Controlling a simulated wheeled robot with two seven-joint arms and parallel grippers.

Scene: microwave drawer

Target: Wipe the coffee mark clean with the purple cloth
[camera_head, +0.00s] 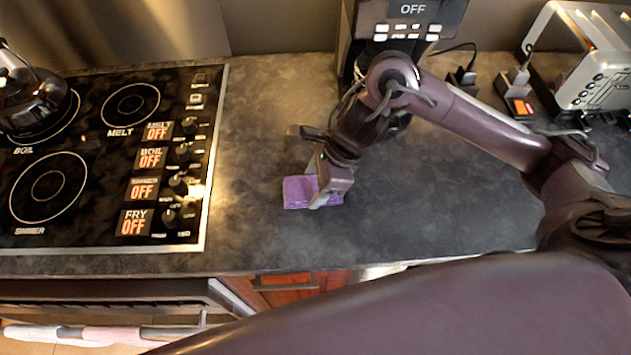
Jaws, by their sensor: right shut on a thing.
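The purple cloth (298,192) lies flat-looking against the dark grey counter, right of the stove. My right gripper (318,200) points down and is shut on the purple cloth, which sticks out on both sides of the fingers. Cloth and fingertips are at or very near the counter surface. No coffee mark shows on the visible counter; I cannot tell whether one lies under the cloth or my arm. My left gripper is not in view.
A black stovetop (100,160) with a kettle (32,95) is at the left. A coffee machine (400,25) stands at the back, a toaster (590,60) and a power strip (515,95) at the back right. The counter (430,200) right of the cloth is clear.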

